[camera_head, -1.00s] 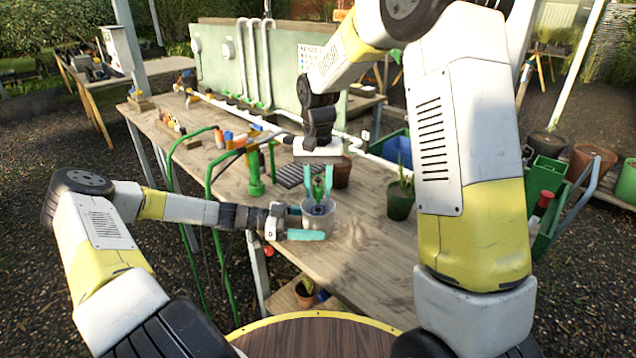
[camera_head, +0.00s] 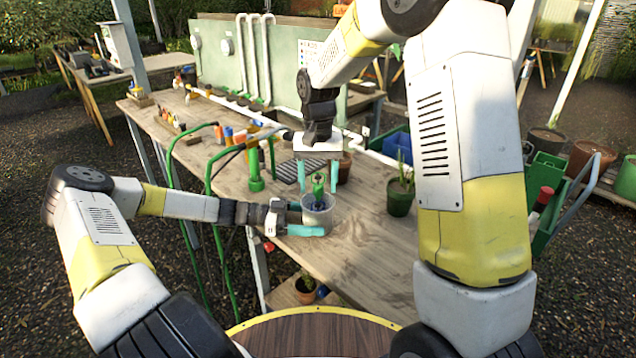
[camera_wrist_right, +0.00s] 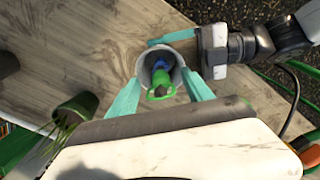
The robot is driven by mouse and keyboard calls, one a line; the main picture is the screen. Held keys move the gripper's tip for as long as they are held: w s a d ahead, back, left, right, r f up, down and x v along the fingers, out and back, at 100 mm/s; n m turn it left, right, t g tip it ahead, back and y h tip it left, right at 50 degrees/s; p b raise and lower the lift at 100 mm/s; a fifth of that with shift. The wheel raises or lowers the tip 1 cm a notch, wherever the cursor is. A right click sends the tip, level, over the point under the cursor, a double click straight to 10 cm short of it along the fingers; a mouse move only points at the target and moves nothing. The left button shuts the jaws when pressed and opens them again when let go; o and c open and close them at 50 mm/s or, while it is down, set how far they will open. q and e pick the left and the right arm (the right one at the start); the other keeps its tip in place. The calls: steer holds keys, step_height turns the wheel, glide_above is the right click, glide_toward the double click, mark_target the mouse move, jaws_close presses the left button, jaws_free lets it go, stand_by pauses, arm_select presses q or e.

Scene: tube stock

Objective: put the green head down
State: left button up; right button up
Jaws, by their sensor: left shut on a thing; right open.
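My left gripper (camera_head: 302,219) is shut on a grey cup (camera_head: 318,221) at the near edge of the wooden bench, with one teal finger along its near side. The green head (camera_head: 318,187) stands in the cup's mouth, its top above the rim. In the right wrist view the green head (camera_wrist_right: 161,88) lies inside the cup's round opening, with a blue part (camera_wrist_right: 160,65) beside it. My right gripper (camera_head: 318,175) is open directly above the cup, its fingers on either side of the green head and apart from it. The head's lower end is hidden in the cup.
A green upright fitting (camera_head: 256,178) and a dark grate (camera_head: 290,172) stand behind the left gripper. A potted plant (camera_head: 400,195) and a brown pot (camera_head: 344,168) are to the right. Green curved rails (camera_head: 208,180) rise at the left. The bench's front right (camera_head: 350,260) is clear.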

step_height(320, 180, up, 7)
steer(key=shift+f, duration=0.1)
stand_by(0.3)
arm_select(q)
steer(key=o, duration=1.1)
steer(key=shift+c, duration=0.2)
steer(key=shift+a, duration=0.15)
